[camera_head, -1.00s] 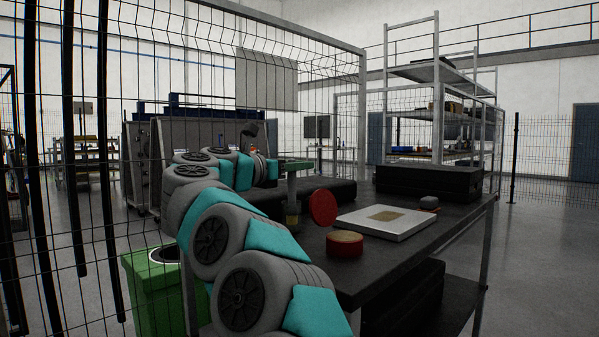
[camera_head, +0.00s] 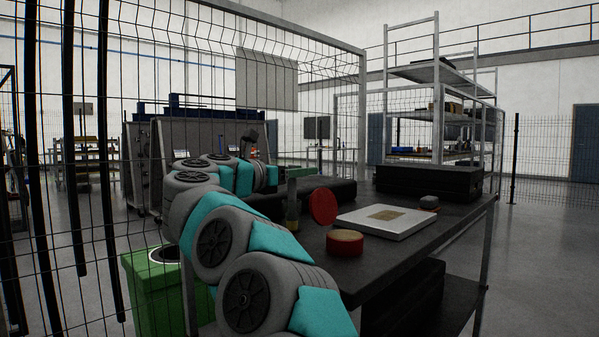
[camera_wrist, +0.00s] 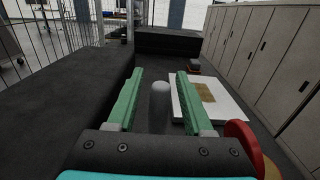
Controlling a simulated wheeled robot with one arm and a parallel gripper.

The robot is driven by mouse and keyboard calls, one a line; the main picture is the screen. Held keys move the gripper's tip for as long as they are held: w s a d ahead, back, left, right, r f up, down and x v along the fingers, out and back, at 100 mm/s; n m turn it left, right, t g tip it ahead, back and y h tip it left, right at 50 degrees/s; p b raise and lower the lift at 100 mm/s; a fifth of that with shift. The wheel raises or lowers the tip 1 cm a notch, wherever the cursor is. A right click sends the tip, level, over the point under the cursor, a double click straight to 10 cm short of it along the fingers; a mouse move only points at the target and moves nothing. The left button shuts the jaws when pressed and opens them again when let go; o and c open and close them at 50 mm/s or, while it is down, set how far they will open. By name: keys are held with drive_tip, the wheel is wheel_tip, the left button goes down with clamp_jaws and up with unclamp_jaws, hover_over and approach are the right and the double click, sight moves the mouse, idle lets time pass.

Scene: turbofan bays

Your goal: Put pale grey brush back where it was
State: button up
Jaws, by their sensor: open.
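The pale grey brush (camera_head: 292,198) stands upright on the dark bench in the head view, its grey handle up and a yellowish-brown part below. In the wrist view its rounded grey handle (camera_wrist: 160,100) shows between the two green fingers, with a gap on each side. My gripper (camera_wrist: 160,74) is open and holds nothing. In the head view, its green fingers (camera_head: 297,168) show just above and beyond the brush, partly hidden by my arm. The lower end of the brush is hidden in the wrist view.
A red round tin (camera_head: 345,243) and an upright red disc (camera_head: 322,206) stand right of the brush. A white tray (camera_head: 365,228) with a brown patch lies farther right, a small grey item (camera_head: 429,202) behind it. Black cases (camera_head: 430,184) stand at the back. Wire fencing runs left.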

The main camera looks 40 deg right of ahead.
drive_tip(key=a+b, duration=0.1)
drive_tip(key=a, duration=1.1)
drive_tip(key=shift+s+r+b, duration=0.15)
drive_tip(key=shift+s+b, duration=0.15)
drive_tip(key=shift+s, duration=0.15)
